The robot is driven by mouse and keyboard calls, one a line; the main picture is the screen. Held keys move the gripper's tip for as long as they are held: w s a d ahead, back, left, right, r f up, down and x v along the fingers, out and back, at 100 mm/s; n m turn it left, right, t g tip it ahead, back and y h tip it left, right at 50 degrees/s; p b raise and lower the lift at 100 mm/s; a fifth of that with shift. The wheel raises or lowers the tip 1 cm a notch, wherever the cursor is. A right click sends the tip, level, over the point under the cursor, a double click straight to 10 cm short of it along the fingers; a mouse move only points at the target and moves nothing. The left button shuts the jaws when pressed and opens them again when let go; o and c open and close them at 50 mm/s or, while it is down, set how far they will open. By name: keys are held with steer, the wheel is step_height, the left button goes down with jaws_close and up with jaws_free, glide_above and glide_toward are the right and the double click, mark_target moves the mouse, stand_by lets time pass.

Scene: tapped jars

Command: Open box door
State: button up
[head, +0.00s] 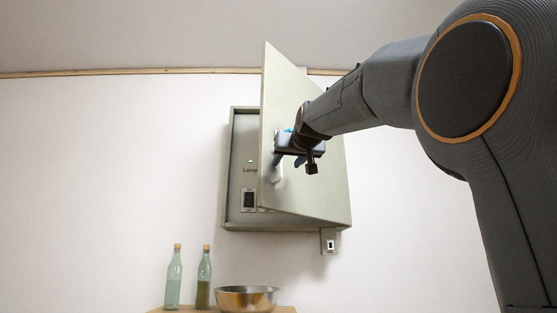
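The wall box (231,170) hangs on the white wall, a pale grey-green cabinet. Its door (320,188) stands partly open, swung out toward me with the hinge side at the right. Inside at the left show a panel with a small green light, part of a label and a dark switch (248,200). My gripper (278,160) is at the door's free left edge, by a pale handle (275,172). Its fingers are small here and partly hidden by its own body, so I cannot tell whether they are closed on the handle.
Below the box, two glass bottles (174,280) (203,282) and a metal bowl (246,298) stand on a wooden surface (285,310). A small grey switch box (330,242) sits under the box's lower right corner. The wall left of the box is clear.

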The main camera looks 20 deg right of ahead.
steer(key=shift+w+a+f, duration=0.25)
steer(key=shift+w+a, duration=0.05)
steer(key=shift+a, duration=0.2)
steer(key=shift+w+a+f, duration=0.2)
steer(key=shift+w+a, duration=0.05)
steer(key=shift+a, duration=0.25)
steer(key=shift+s, duration=0.1)
steer(key=shift+s+r, duration=0.1)
steer(key=shift+r, duration=0.05)
steer(key=s+b, duration=0.3)
steer(key=s, duration=0.4)
steer(key=shift+s+a, duration=0.35)
steer(key=shift+c, duration=0.4)
